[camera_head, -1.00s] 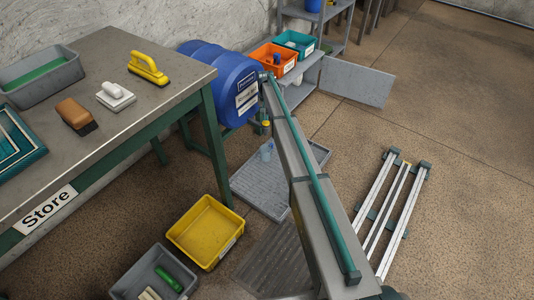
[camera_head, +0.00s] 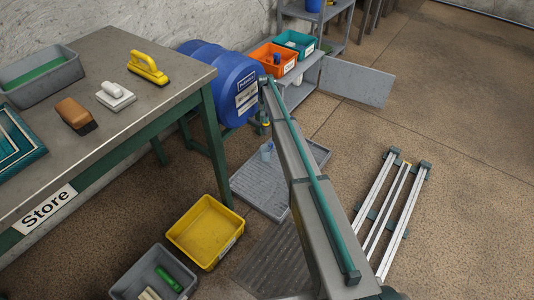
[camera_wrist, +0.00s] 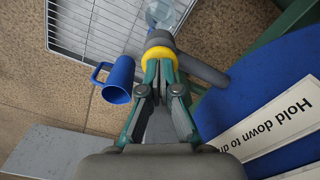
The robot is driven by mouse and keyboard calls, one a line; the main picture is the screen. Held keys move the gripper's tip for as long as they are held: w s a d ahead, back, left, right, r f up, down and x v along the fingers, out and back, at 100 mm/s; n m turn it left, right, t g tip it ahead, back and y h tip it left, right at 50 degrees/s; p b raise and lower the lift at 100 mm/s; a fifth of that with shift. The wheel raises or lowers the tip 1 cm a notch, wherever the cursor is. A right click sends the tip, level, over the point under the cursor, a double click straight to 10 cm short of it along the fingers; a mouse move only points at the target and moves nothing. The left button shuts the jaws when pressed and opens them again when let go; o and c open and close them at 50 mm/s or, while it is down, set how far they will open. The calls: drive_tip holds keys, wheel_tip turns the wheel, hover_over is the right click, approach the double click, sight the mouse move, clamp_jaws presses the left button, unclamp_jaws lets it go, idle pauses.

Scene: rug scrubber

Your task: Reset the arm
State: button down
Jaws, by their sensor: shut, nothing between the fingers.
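My gripper (camera_wrist: 160,85) shows in the wrist view, its two green-sided fingers drawn together with nothing held between them. The fingertips appear right beside the yellow ring (camera_wrist: 157,54) of the grey tap (camera_wrist: 200,68) on the blue drum (camera_wrist: 265,85). I cannot tell whether they touch it. In the head view my arm (camera_head: 305,190) reaches from the bottom up toward the drum (camera_head: 225,80); the fingers cannot be made out there. A clear cup (camera_wrist: 162,12) is at the top of the wrist view, and also shows in the head view (camera_head: 267,152).
A blue mug (camera_wrist: 118,80) lies close left of the fingers in the wrist view, beside the wire grate (camera_wrist: 100,25). The workbench (camera_head: 150,105) stands left, the yellow bin (camera_head: 205,230) below it.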

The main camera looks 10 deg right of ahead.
drive_tip(key=shift+f, duration=0.5)
drive_tip(key=shift+r, duration=0.1)
idle(6.3)
drive_tip(key=shift+r+p, duration=1.4)
drive_tip(key=shift+r, duration=1.05)
